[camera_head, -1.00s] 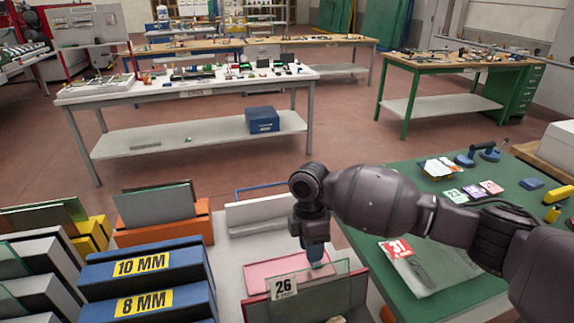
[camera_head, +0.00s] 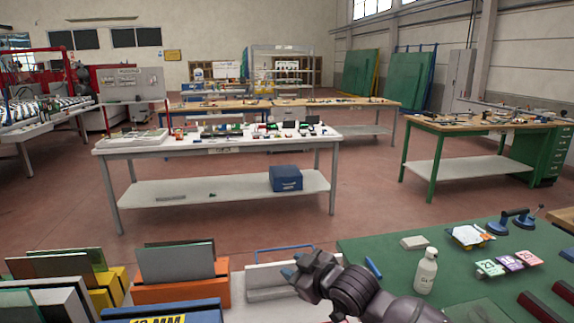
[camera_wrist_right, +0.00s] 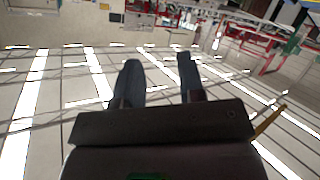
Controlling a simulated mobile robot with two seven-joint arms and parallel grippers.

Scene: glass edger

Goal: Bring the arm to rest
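My right arm comes in from the bottom right of the head view. Its right gripper (camera_head: 290,272) is raised near the front edge of the scene, with blue-grey fingertips pointing left and up. In the right wrist view the two fingers (camera_wrist_right: 160,78) stand apart with nothing between them. Beyond them is a pale surface with bright strips, which looks like the ceiling, and the room shows upside down along the top. My left gripper is in neither view.
A green-topped bench (camera_head: 450,258) at right holds a white bottle (camera_head: 426,270) close to my arm, suction cups and coloured cards. Orange (camera_head: 180,290) and blue racks (camera_head: 165,313) stand at front left. A white workbench (camera_head: 235,142) is farther back, with open floor between.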

